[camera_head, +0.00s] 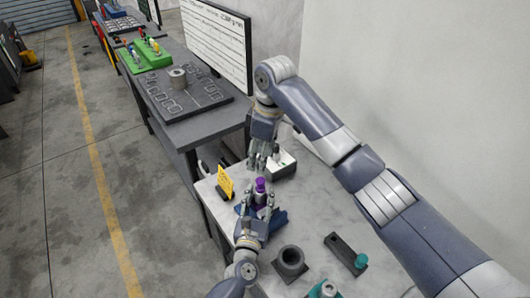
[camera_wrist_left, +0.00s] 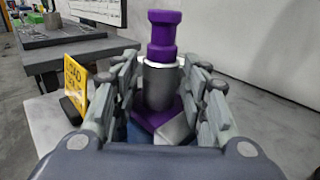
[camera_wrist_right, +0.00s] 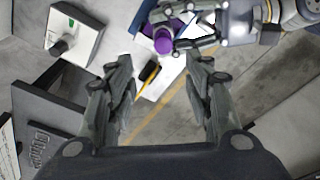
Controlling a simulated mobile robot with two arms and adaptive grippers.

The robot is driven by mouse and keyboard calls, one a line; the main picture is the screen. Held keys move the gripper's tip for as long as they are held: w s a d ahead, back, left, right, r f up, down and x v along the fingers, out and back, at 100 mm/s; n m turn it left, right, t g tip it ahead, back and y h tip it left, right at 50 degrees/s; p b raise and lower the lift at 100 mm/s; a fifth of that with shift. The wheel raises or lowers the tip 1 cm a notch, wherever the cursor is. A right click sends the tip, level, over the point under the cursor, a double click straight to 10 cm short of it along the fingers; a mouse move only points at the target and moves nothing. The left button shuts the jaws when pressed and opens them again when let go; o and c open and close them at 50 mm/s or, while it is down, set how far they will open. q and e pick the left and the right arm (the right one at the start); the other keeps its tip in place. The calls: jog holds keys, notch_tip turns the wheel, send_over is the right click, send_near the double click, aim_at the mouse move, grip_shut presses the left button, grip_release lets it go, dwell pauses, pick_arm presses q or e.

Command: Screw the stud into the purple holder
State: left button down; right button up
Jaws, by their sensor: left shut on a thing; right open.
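In the left wrist view the purple piece (camera_wrist_left: 164,32) has a knobbed head and sits in the top of a grey cylinder (camera_wrist_left: 160,88). A purple base (camera_wrist_left: 148,121) shows under the cylinder. How deep the piece sits is hidden. My left gripper (camera_head: 258,205) is shut around the grey cylinder, one finger on each side. My right gripper (camera_head: 262,160) is open and empty, behind and above the purple piece. In the right wrist view the purple top (camera_wrist_right: 163,40) lies beyond the open fingers (camera_wrist_right: 160,72).
A yellow sign (camera_head: 225,183) stands left of the cylinder. A white box with a dark knob (camera_head: 283,165) is behind it. A grey ring-shaped cup (camera_head: 290,263) and a dark block with a teal knob (camera_head: 345,251) stand to the front right.

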aim_at(261, 180)
jog(key=shift+s+d+r+n+g, duration=0.15)
jog(key=shift+d+r+n, duration=0.15)
jog(key=shift+r+n, duration=0.15)
jog(key=shift+s+d+r+n+g, duration=0.15)
jog(key=shift+d+r+n, duration=0.1)
jog(key=shift+r+n, duration=0.15)
jog(key=shift+f, duration=0.15)
jog(key=f, duration=0.4)
jog(key=a+f, duration=0.1)
jog(key=f, duration=0.6)
jog(key=shift+w+a+f, duration=0.2)
jog(key=shift+f, duration=0.2)
grip_shut()
jog(key=shift+c, duration=0.4)
grip_release()
jog(key=shift+r, duration=0.15)
